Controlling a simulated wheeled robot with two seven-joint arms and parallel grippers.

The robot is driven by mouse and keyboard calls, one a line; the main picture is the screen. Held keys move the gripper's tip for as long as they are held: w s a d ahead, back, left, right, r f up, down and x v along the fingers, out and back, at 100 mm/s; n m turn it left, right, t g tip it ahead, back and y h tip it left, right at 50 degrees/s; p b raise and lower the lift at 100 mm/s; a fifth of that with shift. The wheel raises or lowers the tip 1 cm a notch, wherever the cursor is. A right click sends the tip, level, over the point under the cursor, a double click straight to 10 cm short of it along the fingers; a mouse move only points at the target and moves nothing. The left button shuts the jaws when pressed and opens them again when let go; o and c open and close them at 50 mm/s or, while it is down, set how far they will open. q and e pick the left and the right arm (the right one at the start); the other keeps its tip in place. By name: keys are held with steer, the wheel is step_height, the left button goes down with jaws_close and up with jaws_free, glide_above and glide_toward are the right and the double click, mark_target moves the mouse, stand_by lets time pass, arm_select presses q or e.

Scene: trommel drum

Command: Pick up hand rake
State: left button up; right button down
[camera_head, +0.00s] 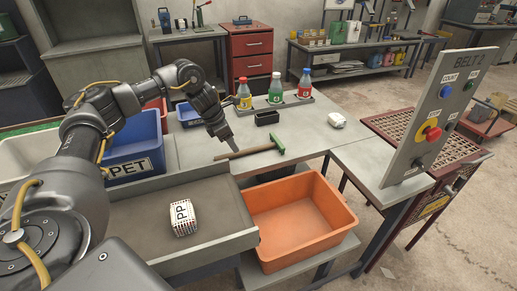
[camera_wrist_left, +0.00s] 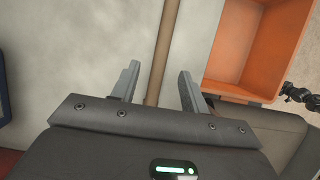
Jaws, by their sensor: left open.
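The hand rake (camera_head: 250,151) lies on the grey worktable, with a brown wooden handle pointing left and a green head (camera_head: 278,143) at its right end. My left gripper (camera_head: 232,146) is open and points down over the handle. In the left wrist view the handle (camera_wrist_left: 161,40) runs between the two open fingers of the left gripper (camera_wrist_left: 158,78); I cannot tell whether they touch it. The rake's head is outside that view. My right gripper is not in view.
An orange bin (camera_head: 300,243) stands below the table's front edge. A white PP block (camera_head: 183,218) lies in a grey tray (camera_head: 135,215). Bottles (camera_head: 275,88) in a rack and a small black box (camera_head: 267,118) stand behind the rake. A control panel (camera_head: 440,110) rises at right.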

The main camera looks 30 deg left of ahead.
mark_target(247, 151)
arm_select(q)
steer(key=x, duration=0.4)
steer(key=shift+f+p, duration=0.3)
steer(key=shift+f, duration=0.05)
jaws_close()
